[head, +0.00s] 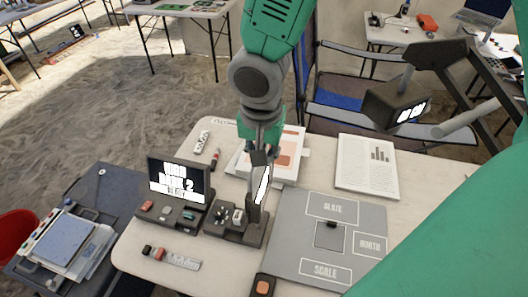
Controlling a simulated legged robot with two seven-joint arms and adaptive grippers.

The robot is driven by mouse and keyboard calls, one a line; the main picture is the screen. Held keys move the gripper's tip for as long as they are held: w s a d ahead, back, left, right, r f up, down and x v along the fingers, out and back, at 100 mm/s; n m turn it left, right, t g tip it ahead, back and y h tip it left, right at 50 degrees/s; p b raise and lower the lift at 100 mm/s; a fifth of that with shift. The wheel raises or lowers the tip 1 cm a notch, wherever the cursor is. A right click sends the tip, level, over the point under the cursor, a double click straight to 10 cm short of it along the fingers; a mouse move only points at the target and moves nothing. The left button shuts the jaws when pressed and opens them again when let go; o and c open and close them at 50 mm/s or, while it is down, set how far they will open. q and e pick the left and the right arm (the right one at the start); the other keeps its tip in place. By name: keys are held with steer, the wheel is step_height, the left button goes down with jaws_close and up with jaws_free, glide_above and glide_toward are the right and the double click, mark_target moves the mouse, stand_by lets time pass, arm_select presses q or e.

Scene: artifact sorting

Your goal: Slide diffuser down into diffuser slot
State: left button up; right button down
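One green arm comes down from the top of the head view. I take it as my right, since the large green link at the lower right looks like part of the same arm. Its gripper (262,152) points down and seems shut on the top of the diffuser (261,188), a thin upright dark-edged panel with a bright white face. The panel's lower end meets the right end of a dark base block (238,236) on the table. The diffuser slot is hidden by the panel, so I cannot tell how deep it sits. My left gripper is not in view.
A dark display (178,178) stands left of the base. A grey sorting board (290,245) with labelled areas lies to the right, and a printed sheet (367,165) behind it. A scale strip (178,259) lies at the front left.

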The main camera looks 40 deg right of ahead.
steer(key=shift+a, duration=0.15)
steer(key=shift+d+f+b, duration=0.3)
steer(key=shift+f+b, duration=0.15)
steer(key=shift+f, duration=0.25)
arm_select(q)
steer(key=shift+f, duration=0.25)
arm_select(e)
steer(key=shift+a+r, duration=0.1)
steer(key=shift+a, duration=0.05)
arm_select(q)
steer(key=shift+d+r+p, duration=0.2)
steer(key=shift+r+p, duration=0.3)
steer(key=shift+p, duration=0.1)
arm_select(e)
steer(key=shift+d+r, duration=0.25)
steer(key=shift+r, duration=0.1)
steer(key=shift+d, duration=0.3)
arm_select(q)
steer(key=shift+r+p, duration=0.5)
steer(key=shift+p, duration=0.05)
stand_by(0.7)
